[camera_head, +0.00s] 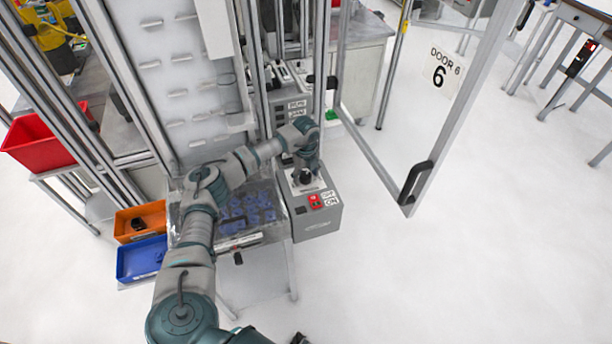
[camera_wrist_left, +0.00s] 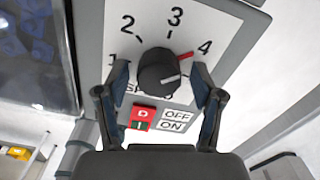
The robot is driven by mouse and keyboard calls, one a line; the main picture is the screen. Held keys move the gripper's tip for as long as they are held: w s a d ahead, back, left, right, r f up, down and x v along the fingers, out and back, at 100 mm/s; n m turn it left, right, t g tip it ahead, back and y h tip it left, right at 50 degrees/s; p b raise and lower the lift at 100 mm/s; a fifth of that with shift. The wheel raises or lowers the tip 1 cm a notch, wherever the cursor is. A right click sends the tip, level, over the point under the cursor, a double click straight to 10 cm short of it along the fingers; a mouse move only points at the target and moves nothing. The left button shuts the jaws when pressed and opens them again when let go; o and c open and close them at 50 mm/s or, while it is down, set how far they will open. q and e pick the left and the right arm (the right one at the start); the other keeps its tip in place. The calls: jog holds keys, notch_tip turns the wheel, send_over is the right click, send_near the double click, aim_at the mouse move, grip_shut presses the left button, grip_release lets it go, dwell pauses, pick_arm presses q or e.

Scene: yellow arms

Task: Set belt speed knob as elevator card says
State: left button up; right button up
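The black belt speed knob (camera_wrist_left: 160,70) sits on a white dial plate marked 1, 2, 3 and 4 in the left wrist view. Its red pointer is turned toward the 4. In the head view the control box (camera_head: 318,222) stands at the right of the machine. My left gripper (camera_wrist_left: 161,76) is open, with one finger on either side of the knob; a gap shows on both sides. It also shows over the box in the head view (camera_head: 305,170). I cannot identify a readable elevator card.
A red ON/OFF switch (camera_wrist_left: 141,118) is beside the knob. An open door labelled DOOR 6 (camera_head: 441,68) stands at the right. A bin of blue parts (camera_head: 240,215) adjoins the box. Orange (camera_head: 153,214) and blue (camera_head: 135,262) bins are at left.

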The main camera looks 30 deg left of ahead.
aim_at(306, 175)
pick_arm(q)
jog(key=shift+r, duration=0.1)
notch_tip(306, 175, up, 12)
jog(key=shift+f, duration=0.2)
dwell(0.3)
dwell(0.5)
